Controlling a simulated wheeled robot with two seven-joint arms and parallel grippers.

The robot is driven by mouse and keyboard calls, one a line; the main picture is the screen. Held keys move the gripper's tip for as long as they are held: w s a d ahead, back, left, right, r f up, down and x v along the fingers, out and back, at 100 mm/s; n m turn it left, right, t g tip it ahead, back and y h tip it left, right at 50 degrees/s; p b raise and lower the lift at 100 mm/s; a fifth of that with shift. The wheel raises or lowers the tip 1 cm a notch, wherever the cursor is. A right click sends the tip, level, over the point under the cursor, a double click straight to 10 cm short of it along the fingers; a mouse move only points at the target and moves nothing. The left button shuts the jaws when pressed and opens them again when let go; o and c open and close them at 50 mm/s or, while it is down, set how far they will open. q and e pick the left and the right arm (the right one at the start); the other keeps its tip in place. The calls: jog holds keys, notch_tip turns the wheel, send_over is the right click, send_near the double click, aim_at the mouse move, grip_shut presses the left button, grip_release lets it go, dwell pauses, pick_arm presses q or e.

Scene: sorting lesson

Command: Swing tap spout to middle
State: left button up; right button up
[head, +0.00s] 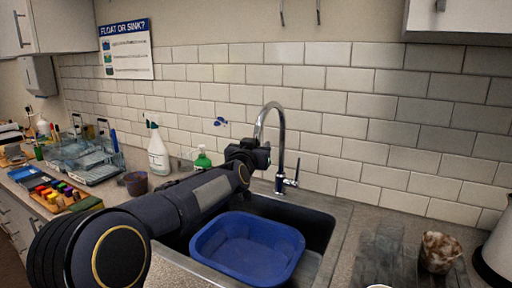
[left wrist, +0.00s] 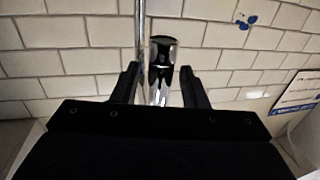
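The chrome tap (head: 280,150) stands behind the sink, with its tall spout arched toward the left and its lever low on the right. My left gripper (head: 250,153) is at the hanging end of the spout. In the left wrist view the spout end (left wrist: 162,62) is between the two dark fingers of my left gripper (left wrist: 162,88). A gap shows on each side of it, so the fingers look open around it. The upright tap pipe (left wrist: 140,38) shows just left of the spout end. My right gripper is not in view.
A blue tub (head: 245,262) sits in the dark sink (head: 318,232) under the spout. A spray bottle (head: 157,150) and a green soap bottle (head: 202,160) stand left, behind my arm. A stained cup (head: 438,252) stands at right. The tiled wall is close behind.

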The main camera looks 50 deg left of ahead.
pick_arm(q)
jog(key=p+v, duration=0.1)
jog(key=v, duration=0.6)
jog(key=shift+s+d, duration=0.2)
jog(key=shift+s, duration=0.15)
jog(key=s+d+f+m+g+h+p, duration=0.1)
jog(key=s+d+f+h+p, duration=0.2)
jog(key=d, duration=0.5)
jog(key=s+d+f+m+g+h+p, duration=0.1)
jog(key=d+f+m+h, duration=0.15)
jog(key=d+h, duration=0.45)
jog(key=s+d+f+g+h+p, duration=0.1)
jog(key=s+d+f+g, duration=0.1)
jog(key=s+d, duration=0.3)
jog(key=s+d+f+g+h+p, duration=0.1)
jog(key=s+d+f+g, duration=0.2)
jog(key=s+d+f, duration=0.2)
jog(key=s+d+f+m+g+p, duration=0.1)
jog(key=s+d+f+g, duration=0.1)
jog(key=s+d+f, duration=0.2)
jog(key=shift+s+d+g+h, duration=0.4)
jog(key=shift+s+d, duration=0.2)
jog(key=shift+s, duration=0.3)
jog(key=shift+s+f, duration=0.1)
